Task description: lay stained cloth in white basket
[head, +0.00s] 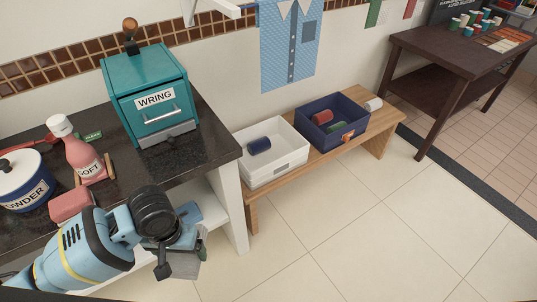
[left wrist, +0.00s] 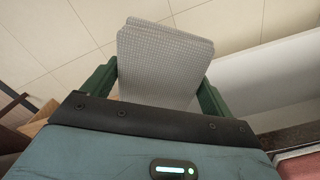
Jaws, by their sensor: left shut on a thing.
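My left gripper (head: 192,244) is at the lower left of the head view, in front of the dark counter. It is shut on a folded grey waffle-weave cloth (left wrist: 160,60), which fills the space between the green fingers in the left wrist view. The cloth also shows below the gripper in the head view (head: 185,268). No stain can be made out on its visible side. The white basket (head: 276,178) stands on a low wooden bench, right of and beyond the gripper. A dark blue rolled cloth (head: 259,146) lies in it. My right gripper is not in view.
A navy basket (head: 345,138) with rolled cloths stands beside the white one on the bench (head: 377,145). The dark counter (head: 212,150) holds a teal WRING box (head: 150,90), a pink bottle (head: 82,155) and a powder pot (head: 25,185). The tiled floor in front of the bench is clear.

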